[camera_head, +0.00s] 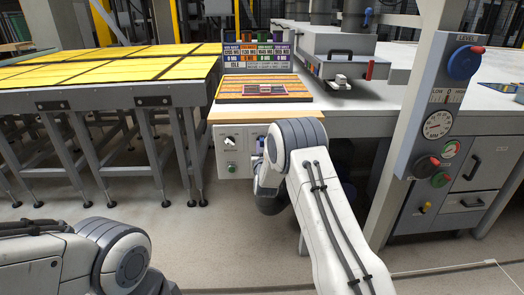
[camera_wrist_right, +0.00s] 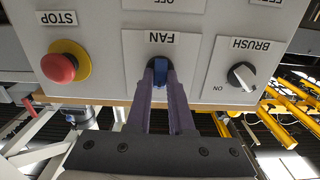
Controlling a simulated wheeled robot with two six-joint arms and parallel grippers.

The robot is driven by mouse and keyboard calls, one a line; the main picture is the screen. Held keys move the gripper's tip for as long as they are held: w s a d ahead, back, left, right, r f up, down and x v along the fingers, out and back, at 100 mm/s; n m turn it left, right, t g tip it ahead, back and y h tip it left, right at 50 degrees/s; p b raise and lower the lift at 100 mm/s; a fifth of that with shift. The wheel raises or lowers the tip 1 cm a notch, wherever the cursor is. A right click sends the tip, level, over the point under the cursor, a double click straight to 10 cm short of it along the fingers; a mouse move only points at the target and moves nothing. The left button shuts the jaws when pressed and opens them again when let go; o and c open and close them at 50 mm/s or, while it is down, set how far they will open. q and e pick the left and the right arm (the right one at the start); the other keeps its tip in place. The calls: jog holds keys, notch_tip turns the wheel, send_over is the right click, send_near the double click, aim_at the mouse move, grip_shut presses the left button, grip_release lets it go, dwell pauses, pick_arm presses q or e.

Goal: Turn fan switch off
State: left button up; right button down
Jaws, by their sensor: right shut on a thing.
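The fan switch (camera_wrist_right: 160,66) is a blue knob in a dark round mount on the white control panel. It sits beside the FAN label, which appears upside down in the right wrist view. My right gripper (camera_wrist_right: 160,82) has its two purple fingers shut on this knob, one on each side. In the head view the right gripper (camera_head: 261,144) shows only as a small bit at the panel's front, and my right arm hides the fan switch. The knob's exact setting is hard to read behind the fingers. My left gripper is out of view; only part of that arm shows.
A red stop button (camera_wrist_right: 59,68) and a brush switch (camera_wrist_right: 241,76) flank the fan switch closely. The control panel (camera_head: 218,151) hangs under the wooden desk edge. A yellow-topped table (camera_head: 150,101) stands left. A grey post (camera_head: 424,95) with gauges rises right.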

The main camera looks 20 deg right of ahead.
jog(key=n+b, duration=0.1)
jog(key=n, duration=0.3)
jog(key=shift+f+n, duration=0.1)
jog(key=shift+n, duration=0.2)
jog(key=n+b, duration=0.1)
jog(key=n, duration=0.3)
jog(key=shift+n, duration=0.3)
jog(key=c, duration=0.8)
grip_release()
jog(key=shift+s, duration=0.1)
jog(key=v, duration=1)
jog(key=shift+s, duration=0.2)
jog(key=shift+a, duration=0.1)
